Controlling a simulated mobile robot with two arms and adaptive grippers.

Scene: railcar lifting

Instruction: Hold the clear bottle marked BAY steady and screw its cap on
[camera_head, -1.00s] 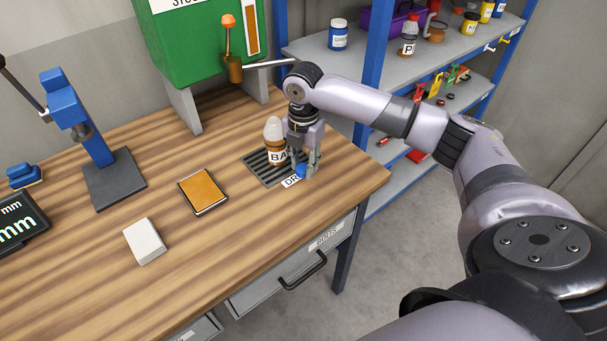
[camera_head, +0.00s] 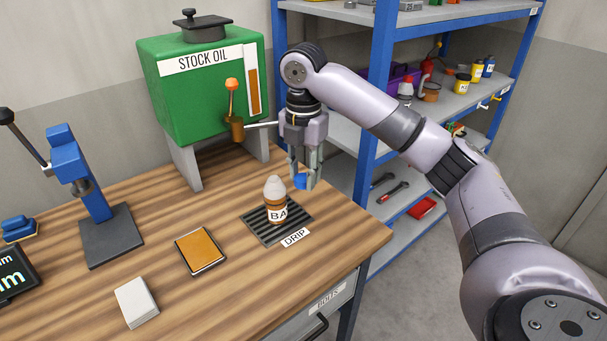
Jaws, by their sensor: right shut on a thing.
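The clear bottle (camera_head: 276,201) stands upright on the dark slatted drip grate (camera_head: 300,229). It has a white label with "BA" showing, brown contents low down and a pale, tapered top. My right gripper (camera_head: 304,181) is shut on a small blue cap (camera_head: 300,182). It holds the cap in the air just right of the bottle's top, apart from it as far as I can tell. The fingers partly hide the cap. My left gripper is not in view.
A green STOCK OIL tank (camera_head: 200,105) with a brass tap (camera_head: 235,128) stands behind the bottle. A blue press (camera_head: 80,175), an orange notebook (camera_head: 200,250) and a white pad (camera_head: 136,302) are at left. Blue-framed shelves (camera_head: 383,90) stand at right.

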